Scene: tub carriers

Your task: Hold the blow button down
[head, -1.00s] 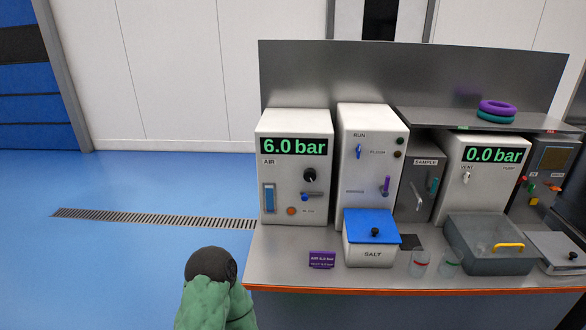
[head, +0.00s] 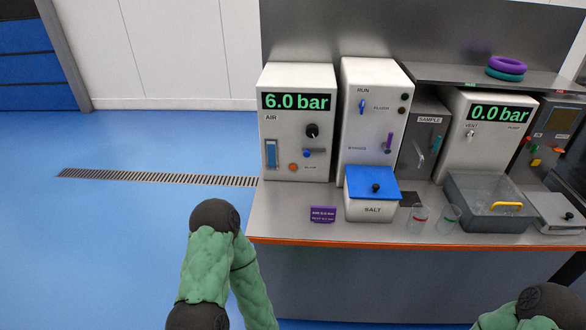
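The blow button is the small orange button (head: 293,167) low on the front of the white AIR unit (head: 284,140). A small label beside it is too blurred to read surely in the head view. The AIR display (head: 291,101) reads 6.0 bar. A black knob (head: 312,131), a blue-tipped lever (head: 307,154) and a blue gauge (head: 271,154) share the panel. Nothing touches the button. My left arm's green links stand in front of the bench's left end, and its gripper is out of view. My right arm shows only at the bottom right corner, without its gripper.
Right of the AIR unit stands a white RUN unit (head: 372,125). In front are the blue-lidded SALT box (head: 373,184) and a purple sign (head: 323,214). Further right are clear cups (head: 418,219) and a grey tub (head: 487,213). Floor to the left is open.

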